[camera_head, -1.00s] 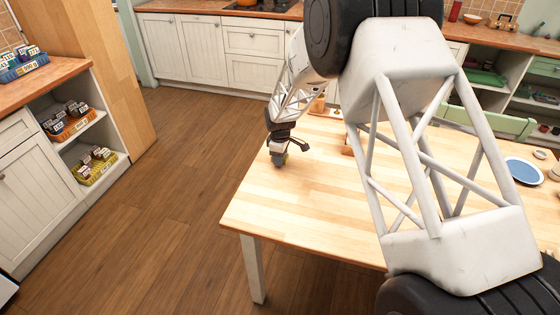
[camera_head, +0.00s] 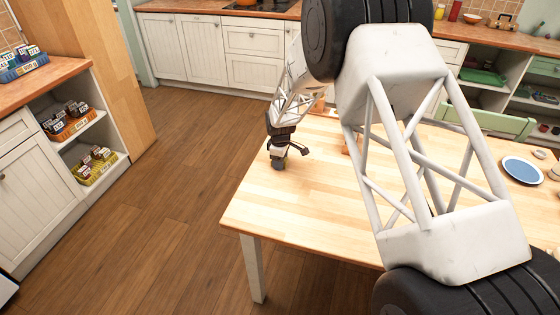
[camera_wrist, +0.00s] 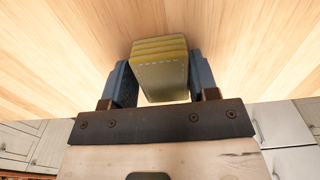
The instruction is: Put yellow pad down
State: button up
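The yellow pad (camera_wrist: 160,72) is a thick yellow block with layered ridges and a pale dashed line, seen in the wrist view between the two blue fingers of my gripper (camera_wrist: 160,84). The fingers lie along its left and right sides, and my gripper looks shut on it. In the head view my gripper (camera_head: 279,160) points down at the left part of the wooden table (camera_head: 300,205). The pad is hardly visible there, a small patch at the fingertips. I cannot tell whether it touches the tabletop.
The tabletop in front of my gripper is clear. A blue plate (camera_head: 522,170) lies at the table's right side. A green chair (camera_head: 490,122) stands behind the table. A shelf at the left holds an orange basket (camera_head: 72,127) and a yellow basket (camera_head: 97,170).

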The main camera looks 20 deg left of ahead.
jog(key=shift+o, duration=1.4)
jog(key=shift+s+f, duration=0.3)
jog(key=shift+f, duration=0.25)
jog(key=shift+s+f, duration=0.25)
notch_tip(320, 180, up, 14)
jog(key=shift+w, duration=0.4)
